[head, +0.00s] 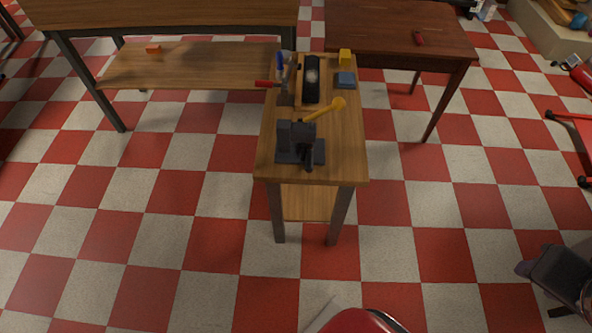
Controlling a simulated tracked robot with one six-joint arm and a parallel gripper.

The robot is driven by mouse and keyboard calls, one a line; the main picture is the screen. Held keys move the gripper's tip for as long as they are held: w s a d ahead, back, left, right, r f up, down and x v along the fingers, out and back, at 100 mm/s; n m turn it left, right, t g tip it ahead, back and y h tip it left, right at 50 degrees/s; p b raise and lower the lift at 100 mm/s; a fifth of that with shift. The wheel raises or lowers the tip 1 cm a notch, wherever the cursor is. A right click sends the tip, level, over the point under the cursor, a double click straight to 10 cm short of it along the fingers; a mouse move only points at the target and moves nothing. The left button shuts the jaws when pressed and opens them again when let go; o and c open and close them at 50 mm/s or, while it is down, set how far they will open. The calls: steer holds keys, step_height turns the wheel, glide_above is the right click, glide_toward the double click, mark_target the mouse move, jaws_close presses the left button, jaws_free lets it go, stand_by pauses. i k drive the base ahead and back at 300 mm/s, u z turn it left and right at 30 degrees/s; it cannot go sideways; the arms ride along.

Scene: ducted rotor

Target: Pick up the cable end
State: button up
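I cannot make out a cable end for certain. The small wooden workbench (341,160) in the middle holds a dark grey block-like fixture (290,142) near its front edge. A yellow rod with a rounded end (325,109) slants up to the right from the fixture. Behind it stands a black upright object (311,80) with a pale round spot. My gripper cannot be identified in the head view.
A blue block (346,79) and a yellow block (345,57) sit at the bench's back right. A red-handled tool (266,84) lies at its left edge. Larger tables stand behind. A dark object (560,275) is at lower right. The checkered floor in front is mostly clear.

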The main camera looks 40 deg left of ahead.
mark_target(309, 154)
steer(key=u, duration=0.05)
steer(key=k, duration=1.1)
steer(key=u, duration=2.25)
steer(key=i, duration=1)
steer(key=u, duration=0.05)
